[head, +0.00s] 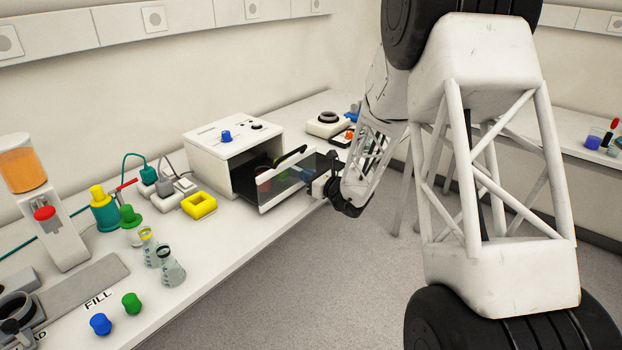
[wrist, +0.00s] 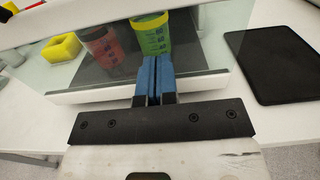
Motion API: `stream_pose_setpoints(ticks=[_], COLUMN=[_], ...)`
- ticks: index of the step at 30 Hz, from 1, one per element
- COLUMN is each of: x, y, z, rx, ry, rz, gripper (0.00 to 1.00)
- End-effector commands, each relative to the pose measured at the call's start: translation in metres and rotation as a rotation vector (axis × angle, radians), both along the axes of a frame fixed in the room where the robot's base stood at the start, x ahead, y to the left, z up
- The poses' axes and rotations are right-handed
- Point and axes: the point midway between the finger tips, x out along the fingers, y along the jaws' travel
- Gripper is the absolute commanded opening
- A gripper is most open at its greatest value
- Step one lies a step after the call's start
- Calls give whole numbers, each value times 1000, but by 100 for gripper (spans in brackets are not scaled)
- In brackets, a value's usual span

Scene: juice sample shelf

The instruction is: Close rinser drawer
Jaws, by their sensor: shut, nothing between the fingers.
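The rinser (head: 215,158) is a white box with a blue knob on top, standing on the bench. Its drawer (head: 280,184) is pulled out towards the bench's front edge and has a clear front panel and a dark handle. In the wrist view the drawer's glass panel (wrist: 205,50) has a white lower edge, with a red cup (wrist: 103,48) and a yellow-green cup (wrist: 151,36) behind it. My gripper (head: 322,188) is at the drawer's front. Its blue fingers (wrist: 154,66) are shut together and empty, overlapping the panel in view; I cannot tell whether they touch it.
A yellow block (head: 199,205) sits left of the rinser, with bottles and flasks further left. A white device with a black ring (head: 328,122) stands behind, to the right. A black flat plate (wrist: 275,62) lies right of the drawer. The floor before the bench is clear.

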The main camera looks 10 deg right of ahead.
Motion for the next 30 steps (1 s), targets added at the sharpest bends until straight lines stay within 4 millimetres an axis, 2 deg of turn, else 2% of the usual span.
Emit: stream_pose_setpoints(ticks=[12, 18, 24, 30], x=[60, 84, 96, 99], y=[61, 86, 97, 100], z=[0, 0, 0, 1], rx=[1, 1, 0, 1], ry=[-1, -2, 0, -1], rz=[3, 2, 0, 1], gripper=[0, 0, 0, 0])
